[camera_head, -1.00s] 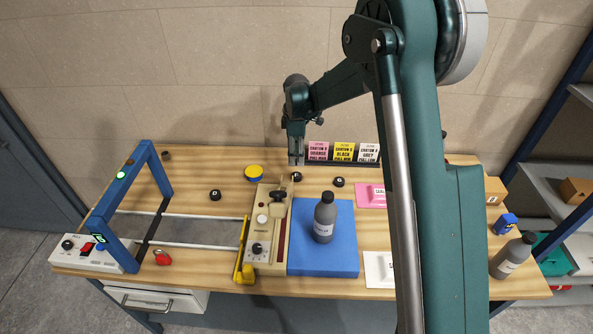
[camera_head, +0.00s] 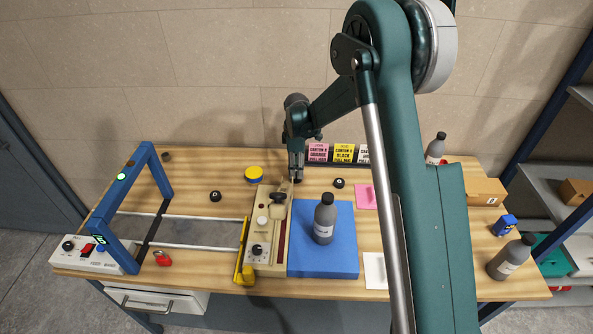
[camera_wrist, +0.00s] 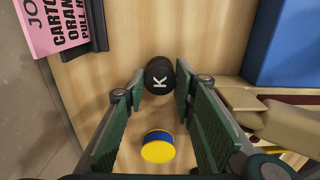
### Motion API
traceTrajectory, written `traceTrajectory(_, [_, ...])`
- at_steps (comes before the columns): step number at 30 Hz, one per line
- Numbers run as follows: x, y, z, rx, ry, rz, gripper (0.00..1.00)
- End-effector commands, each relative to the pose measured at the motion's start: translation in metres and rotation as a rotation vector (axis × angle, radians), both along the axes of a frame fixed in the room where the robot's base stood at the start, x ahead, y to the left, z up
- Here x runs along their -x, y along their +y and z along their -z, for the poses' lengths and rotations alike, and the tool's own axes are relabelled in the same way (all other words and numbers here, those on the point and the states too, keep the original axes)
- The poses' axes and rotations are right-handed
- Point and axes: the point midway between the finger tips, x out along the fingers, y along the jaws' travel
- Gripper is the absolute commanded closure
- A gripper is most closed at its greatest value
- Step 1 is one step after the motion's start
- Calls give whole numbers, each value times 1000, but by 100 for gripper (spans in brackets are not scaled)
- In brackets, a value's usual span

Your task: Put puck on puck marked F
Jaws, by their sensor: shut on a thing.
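My gripper (camera_head: 296,179) is lowered to the back part of the bench, just behind the beige device. It is shut on a black puck marked K (camera_wrist: 159,77), held between the fingertips in the wrist view. In the head view the gripper mostly hides this puck. Another black puck (camera_head: 338,183) lies to the right of the gripper, and one more black puck (camera_head: 215,196) lies to the left. Their letters are too small to read for sure, so I cannot tell which is marked F.
A yellow and blue round item (camera_head: 254,174) lies left of the gripper. The beige device (camera_head: 268,230) and a blue mat (camera_head: 335,262) with a grey bottle (camera_head: 324,220) are in front. Carton signs (camera_head: 343,152) stand behind. Bare wood surrounds the left puck.

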Motion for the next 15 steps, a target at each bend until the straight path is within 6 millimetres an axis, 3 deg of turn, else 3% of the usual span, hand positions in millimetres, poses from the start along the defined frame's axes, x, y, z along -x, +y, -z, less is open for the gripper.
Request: traceTrajectory(15, [0, 0, 11, 0, 0, 0, 84])
